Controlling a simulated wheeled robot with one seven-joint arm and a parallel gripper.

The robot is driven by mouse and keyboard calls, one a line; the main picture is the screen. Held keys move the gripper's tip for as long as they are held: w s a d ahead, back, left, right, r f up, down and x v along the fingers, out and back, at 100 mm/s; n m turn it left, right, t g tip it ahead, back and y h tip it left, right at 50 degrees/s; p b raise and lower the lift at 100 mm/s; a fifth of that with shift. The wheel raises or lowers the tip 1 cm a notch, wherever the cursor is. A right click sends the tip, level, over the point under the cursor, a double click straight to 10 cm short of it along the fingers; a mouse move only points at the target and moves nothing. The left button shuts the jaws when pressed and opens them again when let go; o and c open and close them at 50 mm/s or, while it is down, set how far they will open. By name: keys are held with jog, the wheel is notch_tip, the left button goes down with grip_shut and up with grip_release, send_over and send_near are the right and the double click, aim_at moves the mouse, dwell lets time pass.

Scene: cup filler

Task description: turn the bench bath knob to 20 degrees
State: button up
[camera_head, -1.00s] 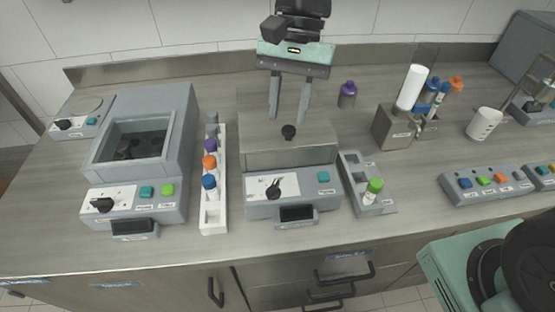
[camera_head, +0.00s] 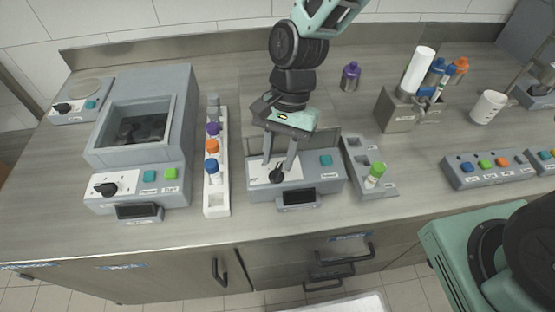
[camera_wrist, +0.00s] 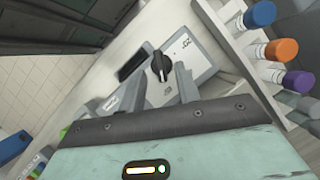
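The middle bench unit (camera_head: 322,185) has a white dial plate with a black knob (camera_head: 277,175), a teal button and a dark display. My gripper (camera_head: 279,164) is over this dial with its fingers apart. In the wrist view the knob (camera_wrist: 161,66) shows between and just beyond the fingertips (camera_wrist: 164,77); contact cannot be told. A second unit at left, with an open dark basin (camera_head: 140,130), has its own black knob (camera_head: 106,189), a teal and a green button. The labels are too small to tell which unit is the bench bath. My gripper hides the middle unit's back.
A white rack (camera_head: 217,198) with capped tubes stands close left of the middle unit. A grey holder (camera_head: 372,190) with a green-capped tube stands close right. A purple-capped bottle (camera_head: 350,76) and a white mug (camera_head: 488,107) are farther back. Bare bench lies in front.

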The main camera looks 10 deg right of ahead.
aim_at(276, 173)
jog(key=shift+x, duration=1.25)
grip_shut()
